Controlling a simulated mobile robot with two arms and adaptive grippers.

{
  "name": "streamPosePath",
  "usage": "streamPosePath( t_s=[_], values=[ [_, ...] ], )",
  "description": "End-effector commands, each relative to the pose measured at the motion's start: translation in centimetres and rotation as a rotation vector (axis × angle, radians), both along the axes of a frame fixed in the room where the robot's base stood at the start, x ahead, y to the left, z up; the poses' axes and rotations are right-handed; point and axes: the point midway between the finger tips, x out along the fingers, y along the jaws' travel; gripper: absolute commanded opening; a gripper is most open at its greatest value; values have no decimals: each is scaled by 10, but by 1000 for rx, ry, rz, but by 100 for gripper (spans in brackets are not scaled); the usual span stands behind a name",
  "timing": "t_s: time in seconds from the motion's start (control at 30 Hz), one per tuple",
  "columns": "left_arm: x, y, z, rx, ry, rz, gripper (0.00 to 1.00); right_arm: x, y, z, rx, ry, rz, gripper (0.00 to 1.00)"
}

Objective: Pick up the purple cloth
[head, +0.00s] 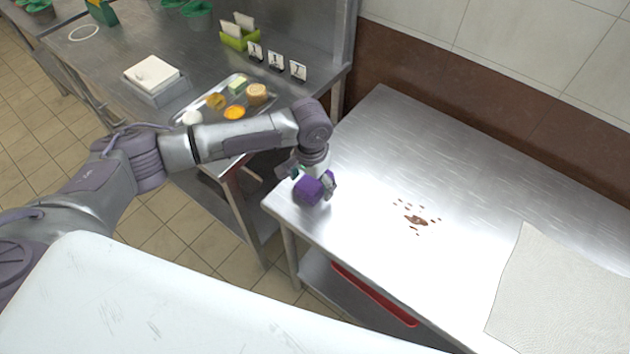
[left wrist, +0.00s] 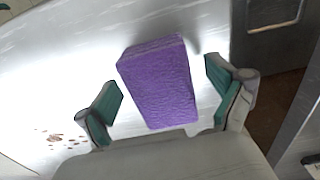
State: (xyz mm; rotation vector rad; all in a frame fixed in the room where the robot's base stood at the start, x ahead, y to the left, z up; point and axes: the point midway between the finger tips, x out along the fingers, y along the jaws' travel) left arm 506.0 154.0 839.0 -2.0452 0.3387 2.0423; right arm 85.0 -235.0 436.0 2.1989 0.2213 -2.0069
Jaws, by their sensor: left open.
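The purple cloth (head: 308,189) is a small thick block on the near left corner of the steel table (head: 375,150). In the left wrist view the purple cloth (left wrist: 160,85) lies between the two green-padded fingers, with a gap on each side. My left gripper (head: 315,184) is over the cloth, its fingers spread around it. The same left gripper (left wrist: 163,95) shows open in the left wrist view. Whether the cloth touches a finger cannot be seen in the head view. My right gripper is not in view.
Brown spots (head: 416,219) mark the middle of the table. A white textured sheet (head: 560,290) lies at its right. A second steel counter to the left holds a food tray (head: 207,98), a white stack (head: 153,75) and a green holder (head: 238,38). A wall stands behind.

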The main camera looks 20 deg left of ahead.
Motion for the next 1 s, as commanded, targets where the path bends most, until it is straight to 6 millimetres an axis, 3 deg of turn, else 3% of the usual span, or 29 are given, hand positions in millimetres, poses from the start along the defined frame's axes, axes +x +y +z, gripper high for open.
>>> streamPosePath(
  t_s=[0.13, 0.5, 0.83, 1.0],
  values=[
    [0, 0, 0, 0, 0, -1, 90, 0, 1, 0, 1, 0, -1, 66],
    [0, 0, 0, 0, 0, -1, 29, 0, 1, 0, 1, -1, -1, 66],
    [0, 0, 4, 0, -1, -1, 28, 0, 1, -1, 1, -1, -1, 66],
    [1, 0, 20, -1, -2, -2, 28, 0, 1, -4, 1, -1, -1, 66]
  ],
)
